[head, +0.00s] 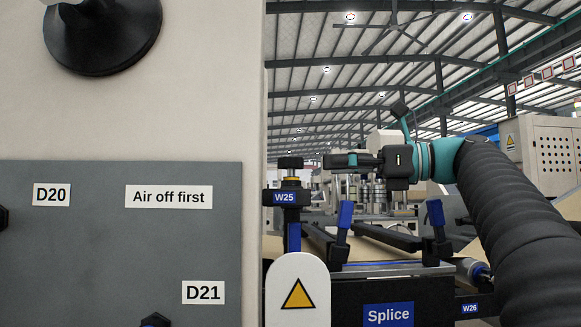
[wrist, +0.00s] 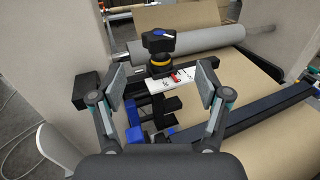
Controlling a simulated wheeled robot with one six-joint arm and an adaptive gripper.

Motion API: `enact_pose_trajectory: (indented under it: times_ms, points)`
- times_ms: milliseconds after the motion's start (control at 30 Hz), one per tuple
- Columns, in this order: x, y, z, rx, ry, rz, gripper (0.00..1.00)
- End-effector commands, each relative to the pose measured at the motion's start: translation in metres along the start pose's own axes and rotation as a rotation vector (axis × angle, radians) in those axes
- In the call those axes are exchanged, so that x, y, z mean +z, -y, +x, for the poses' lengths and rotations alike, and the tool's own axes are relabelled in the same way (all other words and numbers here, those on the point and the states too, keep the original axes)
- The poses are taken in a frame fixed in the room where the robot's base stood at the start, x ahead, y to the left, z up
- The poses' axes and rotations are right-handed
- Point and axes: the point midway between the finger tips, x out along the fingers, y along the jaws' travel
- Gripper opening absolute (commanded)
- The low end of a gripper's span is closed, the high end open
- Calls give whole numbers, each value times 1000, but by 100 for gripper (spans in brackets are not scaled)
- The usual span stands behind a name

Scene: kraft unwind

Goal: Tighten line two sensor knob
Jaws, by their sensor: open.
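A black lobed knob (wrist: 159,41) with a blue and white mark on its top stands in the upper middle of the wrist view. A yellow ring sits under it, above a white scale plate (wrist: 163,84) with a red mark. My gripper (wrist: 161,81) is open, its two grey pads wide apart and empty. The knob shows beyond and between the pads, apart from both. In the head view my gripper (head: 330,161) points left, near a black knob (head: 290,162) above the blue W25 label (head: 285,198). No label for line two is readable.
A grey roller (wrist: 205,42) and brown paper web (wrist: 250,85) lie behind and right of the knob. Dark bars (wrist: 262,112) cross at right. In the head view a pale panel (head: 150,120) fills the left, and blue-handled clamps (head: 345,215) stand below my gripper.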

Motion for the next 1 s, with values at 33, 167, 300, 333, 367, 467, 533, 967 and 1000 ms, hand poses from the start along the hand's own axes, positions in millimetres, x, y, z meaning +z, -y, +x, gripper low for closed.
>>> enact_pose_trajectory:
  times_ms: [33,167,300,333,367,467,533,967,1000]
  points:
    - [0,-1,12,5,0,-1,76]
    - [0,-2,36,6,-1,-1,76]
    - [-1,-2,60,7,-1,-1,76]
    - [-1,-2,64,6,-1,-1,76]
    - [-1,-1,68,5,0,-1,76]
    - [0,-1,78,5,0,-1,76]
    - [0,-1,83,5,0,-2,76]
    - [0,-1,88,3,0,-1,63]
    - [0,-1,88,3,0,-1,53]
